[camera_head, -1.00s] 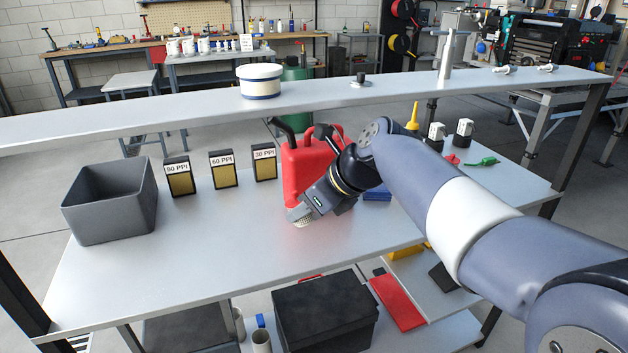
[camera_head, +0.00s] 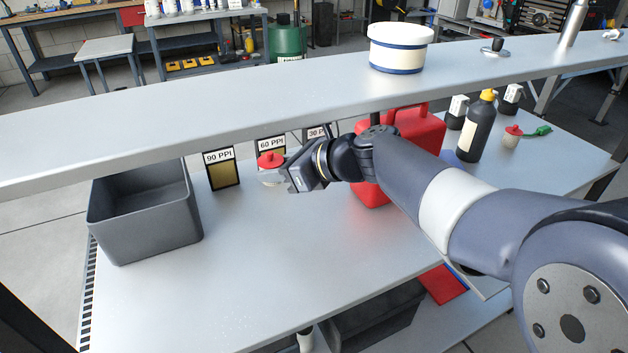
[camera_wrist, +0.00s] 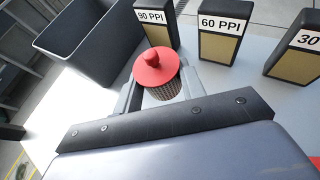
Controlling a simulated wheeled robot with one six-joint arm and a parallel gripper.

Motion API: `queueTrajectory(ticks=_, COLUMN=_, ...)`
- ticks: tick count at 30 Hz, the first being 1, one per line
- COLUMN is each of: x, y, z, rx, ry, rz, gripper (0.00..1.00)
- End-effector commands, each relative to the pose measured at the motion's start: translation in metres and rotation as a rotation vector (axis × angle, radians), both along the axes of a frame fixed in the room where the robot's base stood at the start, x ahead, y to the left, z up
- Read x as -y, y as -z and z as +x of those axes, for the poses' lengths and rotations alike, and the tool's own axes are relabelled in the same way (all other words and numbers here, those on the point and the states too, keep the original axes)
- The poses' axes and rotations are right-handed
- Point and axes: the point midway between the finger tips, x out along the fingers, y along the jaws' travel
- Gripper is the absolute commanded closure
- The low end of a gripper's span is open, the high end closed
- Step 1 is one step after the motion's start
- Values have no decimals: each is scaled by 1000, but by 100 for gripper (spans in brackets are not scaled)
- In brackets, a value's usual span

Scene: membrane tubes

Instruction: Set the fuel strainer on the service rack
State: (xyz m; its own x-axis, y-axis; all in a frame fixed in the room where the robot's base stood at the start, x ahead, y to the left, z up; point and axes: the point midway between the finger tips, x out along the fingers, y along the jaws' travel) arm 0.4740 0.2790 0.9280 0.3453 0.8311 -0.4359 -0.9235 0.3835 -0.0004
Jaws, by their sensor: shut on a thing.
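The fuel strainer, a mesh cylinder with a red knobbed cap, is in my gripper; it shows in the head view (camera_head: 270,160) and in the wrist view (camera_wrist: 157,72). My gripper (camera_head: 280,178) is shut on its sides, one finger on each side in the wrist view (camera_wrist: 160,92). The strainer is upright or nearly so, and its lower part is partly hidden. It is in front of the 60 PPI block (camera_head: 271,143). I cannot tell its height above the table. No part is labelled as the service rack; a long raised shelf (camera_head: 250,105) spans the bench's back.
A grey open bin (camera_head: 150,230) stands left, with the 90 PPI block (camera_head: 223,172) beside it. A red can (camera_head: 372,195) is behind my arm. A white tub (camera_head: 400,50) stands on the shelf. A black bottle (camera_head: 477,130) is right. The front table middle is clear.

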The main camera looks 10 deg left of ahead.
Motion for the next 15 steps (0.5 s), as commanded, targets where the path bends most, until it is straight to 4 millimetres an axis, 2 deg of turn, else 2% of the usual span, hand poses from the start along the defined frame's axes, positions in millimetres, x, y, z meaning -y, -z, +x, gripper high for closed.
queueTrajectory(ticks=1, x=0, y=14, z=0, rx=-4, ry=0, rz=-1, gripper=87)
queueTrajectory(ticks=6, x=0, y=28, z=0, rx=-2, ry=0, rz=-2, gripper=87)
queueTrajectory(ticks=12, x=0, y=63, z=0, rx=-3, ry=0, rz=-1, gripper=87)
queueTrajectory(ticks=15, x=0, y=72, z=0, rx=-3, ry=0, rz=-2, gripper=87)
